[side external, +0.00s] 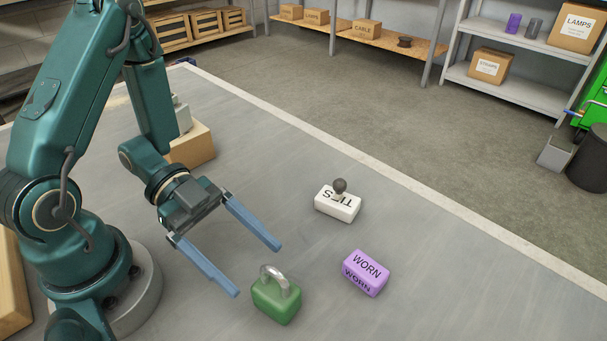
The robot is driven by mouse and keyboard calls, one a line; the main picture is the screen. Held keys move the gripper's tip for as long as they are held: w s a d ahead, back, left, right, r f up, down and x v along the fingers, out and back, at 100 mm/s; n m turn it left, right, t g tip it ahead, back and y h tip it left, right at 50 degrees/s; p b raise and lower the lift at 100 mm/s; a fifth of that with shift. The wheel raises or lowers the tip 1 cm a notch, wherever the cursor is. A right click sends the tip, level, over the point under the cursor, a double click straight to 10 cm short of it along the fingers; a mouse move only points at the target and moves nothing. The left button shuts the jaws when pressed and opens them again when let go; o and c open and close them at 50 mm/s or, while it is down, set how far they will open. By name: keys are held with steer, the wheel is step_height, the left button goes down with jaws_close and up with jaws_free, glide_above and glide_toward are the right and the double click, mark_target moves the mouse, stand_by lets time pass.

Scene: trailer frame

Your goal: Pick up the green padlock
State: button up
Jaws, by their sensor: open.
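The green padlock (275,303) stands on the grey work surface near the bottom of the side external view. Its body is green and its silver shackle points up. My gripper (258,270) is open and empty, with two long blue fingers spread wide. The fingertips point toward the lower right. In the picture the padlock is just below and to the right of the fingertips. I cannot tell from this one view how high the fingers are above the surface.
A purple block marked WORN (366,273) lies right of the padlock. A cardboard box (193,146) stands behind my arm. The surface between the blocks is clear; its pale edge (400,171) runs behind them.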

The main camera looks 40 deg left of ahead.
mark_target(272, 286)
steer(key=shift+f, duration=0.55)
steer(key=shift+x, duration=2.6)
steer(key=shift+s, duration=0.1)
jaws_close()
